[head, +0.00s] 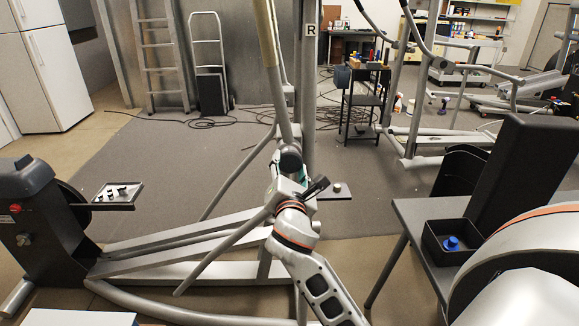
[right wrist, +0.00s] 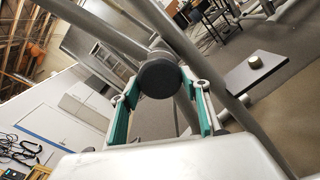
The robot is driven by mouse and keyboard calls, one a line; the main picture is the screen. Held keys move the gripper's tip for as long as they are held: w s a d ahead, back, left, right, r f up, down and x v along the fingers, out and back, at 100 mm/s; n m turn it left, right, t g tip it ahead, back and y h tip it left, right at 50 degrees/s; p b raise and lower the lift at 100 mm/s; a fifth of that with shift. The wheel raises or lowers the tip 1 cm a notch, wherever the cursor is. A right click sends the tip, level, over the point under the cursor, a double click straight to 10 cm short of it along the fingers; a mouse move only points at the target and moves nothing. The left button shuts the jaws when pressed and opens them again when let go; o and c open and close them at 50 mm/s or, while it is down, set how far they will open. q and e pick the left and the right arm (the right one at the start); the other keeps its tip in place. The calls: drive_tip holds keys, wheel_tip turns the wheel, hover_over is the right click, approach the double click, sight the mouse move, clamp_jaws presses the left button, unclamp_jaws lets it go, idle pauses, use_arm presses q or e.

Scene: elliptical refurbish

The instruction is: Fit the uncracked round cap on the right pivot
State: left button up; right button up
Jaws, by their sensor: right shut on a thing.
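A dark round cap (right wrist: 158,80) sits between the green fingers of my right gripper (right wrist: 160,95) in the right wrist view. The gripper is shut on it. The cap's flat face is toward the wrist camera, and the grey machine tubes lie right behind it. In the head view my right gripper (head: 288,172) is at the elliptical's right pivot, near the upright marked R (head: 310,30), with the dark round shape (head: 290,158) at its tip. I cannot tell whether the cap is seated on the pivot. No crack shows on the visible face. My left gripper is not in view.
A small dark plate (head: 335,191) holding a pale round piece is right of the gripper. A tray of small parts (head: 117,194) is at left. A black bin (head: 465,254) with a blue item stands on the grey table at right. Machine tubes crowd the gripper.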

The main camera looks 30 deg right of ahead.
drive_tip(key=shift+w+d, duration=0.25)
drive_tip(key=shift+w, duration=0.15)
idle(0.9)
drive_tip(key=o, duration=1.5)
drive_tip(key=shift+o, duration=0.2)
drive_tip(key=v, duration=1.2)
drive_tip(key=shift+f, duration=0.1)
